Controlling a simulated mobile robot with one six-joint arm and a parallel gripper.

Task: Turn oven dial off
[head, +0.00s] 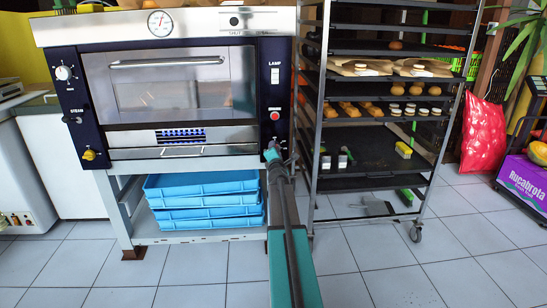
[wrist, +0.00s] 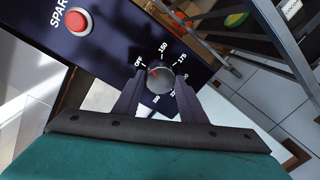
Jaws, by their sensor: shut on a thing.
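The oven (head: 180,85) stands at the left in the head view, with a dark control panel on its right side. The oven dial (wrist: 160,78) is a round dark grey knob on this panel in the wrist view. The printed OFF and temperature numbers surround it. A small red mark on the knob points to the upper left, roughly toward OFF; I cannot tell whether it lines up exactly. My gripper (wrist: 159,100) is shut on the dial, one finger on each side. In the head view my gripper (head: 272,153) covers the dial at the panel's lower end.
A red button (wrist: 78,22) sits on the panel near the dial. A wheeled rack (head: 316,110) with trays of baked goods stands close to the right of my arm. Blue crates (head: 205,205) sit under the oven. The tiled floor in front is clear.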

